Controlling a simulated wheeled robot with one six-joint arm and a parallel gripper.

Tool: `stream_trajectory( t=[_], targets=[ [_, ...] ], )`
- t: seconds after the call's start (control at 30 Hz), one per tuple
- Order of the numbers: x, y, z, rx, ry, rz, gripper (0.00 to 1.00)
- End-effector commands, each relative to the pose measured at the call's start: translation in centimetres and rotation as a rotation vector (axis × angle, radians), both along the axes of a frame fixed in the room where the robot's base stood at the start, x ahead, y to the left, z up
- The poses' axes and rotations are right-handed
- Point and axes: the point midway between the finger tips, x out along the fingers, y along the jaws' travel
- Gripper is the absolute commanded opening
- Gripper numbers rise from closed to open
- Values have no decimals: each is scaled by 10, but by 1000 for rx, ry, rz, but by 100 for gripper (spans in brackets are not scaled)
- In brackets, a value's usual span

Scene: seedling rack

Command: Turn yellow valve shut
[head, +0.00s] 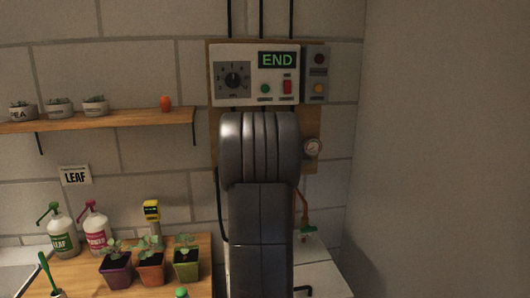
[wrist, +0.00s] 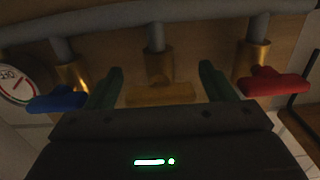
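The yellow valve handle (wrist: 160,95) shows in the wrist view below a brass fitting (wrist: 159,65). It looks dim and lies crosswise to the short vertical pipe. My gripper (wrist: 161,80) is open, with one dark finger to the left of the yellow handle and one to the right. I see gaps between fingers and handle, but cannot tell how deep the fingers reach. A blue handle (wrist: 57,101) is just outside the left finger, and a red handle (wrist: 273,82) is just outside the right finger. In the head view my arm hides the valves.
A grey pipe (wrist: 190,14) runs above the valves. A control panel (head: 243,77) reads END. Potted seedlings (head: 150,267) and spray bottles stand on a wooden bench at the left.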

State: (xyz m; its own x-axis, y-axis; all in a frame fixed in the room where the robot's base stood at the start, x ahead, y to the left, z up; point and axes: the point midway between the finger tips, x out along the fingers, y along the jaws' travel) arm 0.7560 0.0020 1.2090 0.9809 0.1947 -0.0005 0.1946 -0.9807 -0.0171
Motion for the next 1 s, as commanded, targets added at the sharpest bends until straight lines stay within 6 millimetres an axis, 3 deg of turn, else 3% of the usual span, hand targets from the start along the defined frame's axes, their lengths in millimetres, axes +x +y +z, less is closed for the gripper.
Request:
stream_trajectory(
  t=[0.27,0.43,1.0],
  targets=[
    [-1,0,0,-2,-1,0,76],
    [-13,-3,0,-2,-2,0,76],
    [-115,-23,0,-2,-1,-1,76]
  ],
)
